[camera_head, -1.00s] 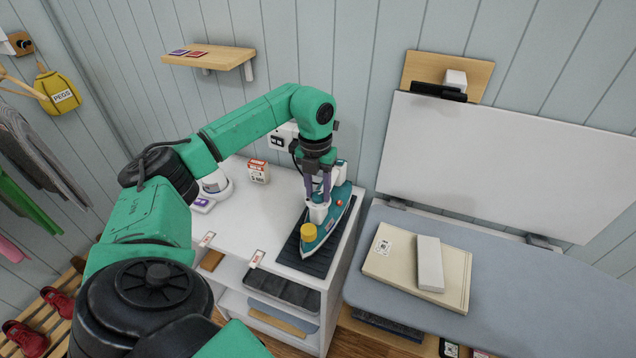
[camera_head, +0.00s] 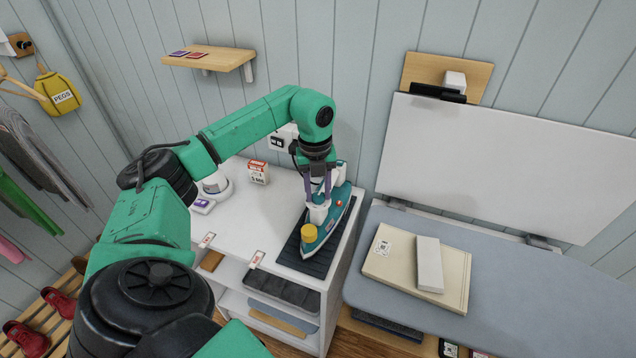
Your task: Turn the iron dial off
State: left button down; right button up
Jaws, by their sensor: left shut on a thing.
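A teal and white iron (camera_head: 327,236) rests on a dark ribbed mat (camera_head: 312,263) at the right end of the white cabinet top. It has a yellow cap (camera_head: 309,233) at its front and a small red spot (camera_head: 340,203) on its side. My left gripper (camera_head: 318,204) points down over the iron's middle, shut on a white part of it that looks like the dial. The fingers and the wrist hide most of that part, so I cannot see which way the dial points. My right gripper does not show.
A small box (camera_head: 258,172) and a white device (camera_head: 215,188) stand on the cabinet top (camera_head: 250,220) left of the iron. To the right is a blue-grey ironing board (camera_head: 520,270) with a beige folder (camera_head: 385,268) and a white block (camera_head: 429,263). A wooden shelf (camera_head: 225,60) hangs above.

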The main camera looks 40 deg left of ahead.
pick_arm(q)
jog(key=shift+c, duration=2.2)
grip_release()
jog(key=shift+r, duration=0.1)
notch_tip(320, 180, up, 8)
jog(key=shift+s+a+r+b, duration=0.1)
jog(key=shift+b, duration=0.7)
notch_tip(320, 180, up, 6)
jog(key=r+p, duration=0.1)
jog(key=p, duration=0.2)
send_over(317, 196)
jog(key=shift+s+a+f, duration=0.15)
jog(key=shift+a+f, duration=0.05)
jog(key=shift+f, duration=0.1)
jog(key=shift+f, duration=0.1)
